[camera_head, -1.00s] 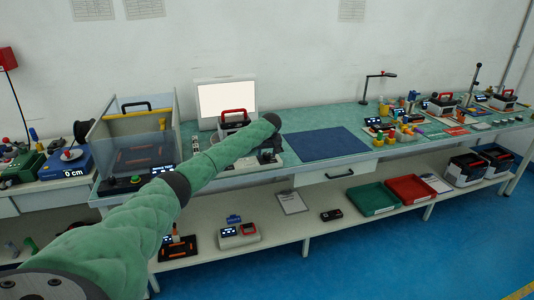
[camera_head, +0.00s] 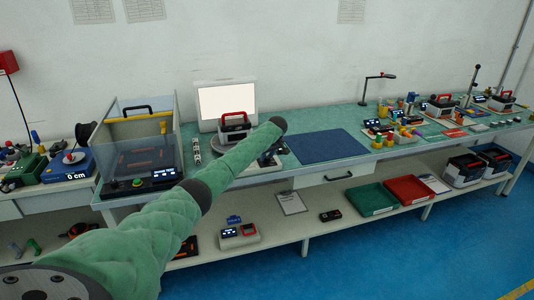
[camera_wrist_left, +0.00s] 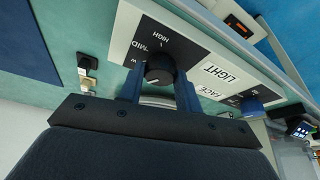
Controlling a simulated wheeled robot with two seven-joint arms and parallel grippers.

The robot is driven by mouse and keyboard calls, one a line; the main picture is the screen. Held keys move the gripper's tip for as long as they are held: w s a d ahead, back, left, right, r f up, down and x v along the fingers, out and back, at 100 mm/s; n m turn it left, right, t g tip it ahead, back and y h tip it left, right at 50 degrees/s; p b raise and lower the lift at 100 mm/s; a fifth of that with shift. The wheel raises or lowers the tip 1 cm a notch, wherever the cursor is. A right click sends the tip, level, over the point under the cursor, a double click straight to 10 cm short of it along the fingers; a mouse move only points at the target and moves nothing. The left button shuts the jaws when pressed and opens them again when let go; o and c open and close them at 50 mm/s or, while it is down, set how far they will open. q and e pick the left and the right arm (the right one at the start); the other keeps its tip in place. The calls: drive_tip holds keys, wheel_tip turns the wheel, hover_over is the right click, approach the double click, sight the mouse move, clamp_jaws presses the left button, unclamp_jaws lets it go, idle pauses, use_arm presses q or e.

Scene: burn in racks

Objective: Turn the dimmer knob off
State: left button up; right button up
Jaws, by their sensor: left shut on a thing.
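In the left wrist view a round black dimmer knob (camera_wrist_left: 160,69) sits on a black and white panel (camera_wrist_left: 203,77) lettered LIGHT, with HIGH and MID marked around the knob. My left gripper (camera_wrist_left: 159,78) has its two blue fingers on either side of the knob and is shut on it. I cannot clearly read the knob's pointer. In the head view my left gripper (camera_head: 268,158) is low over the bench beside the red-handled case, and the arm hides much of the panel. My right gripper is not in view.
A red-handled case (camera_head: 235,128) and a lit screen (camera_head: 227,101) stand behind the gripper. A clear-walled box (camera_head: 137,150) is to the left. The dark blue mat (camera_head: 327,145) is bare.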

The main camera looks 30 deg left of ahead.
use_arm(q)
drive_tip(key=n+g, duration=0.1)
drive_tip(key=n, duration=0.1)
drive_tip(key=shift+w+d+n+p, duration=0.1)
drive_tip(key=shift+w+n+p, duration=0.05)
drive_tip(key=shift+n+p, duration=0.25)
drive_tip(key=shift+n, duration=0.3)
drive_tip(key=shift+n+g, duration=0.3)
drive_tip(key=shift+n, duration=0.3)
drive_tip(key=shift+n+g, duration=0.3)
drive_tip(key=shift+n, duration=0.3)
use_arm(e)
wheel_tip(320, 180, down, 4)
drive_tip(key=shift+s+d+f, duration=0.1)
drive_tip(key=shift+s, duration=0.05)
use_arm(q)
drive_tip(key=shift+y, duration=0.3)
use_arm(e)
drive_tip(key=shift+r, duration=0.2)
use_arm(q)
drive_tip(key=o, duration=1)
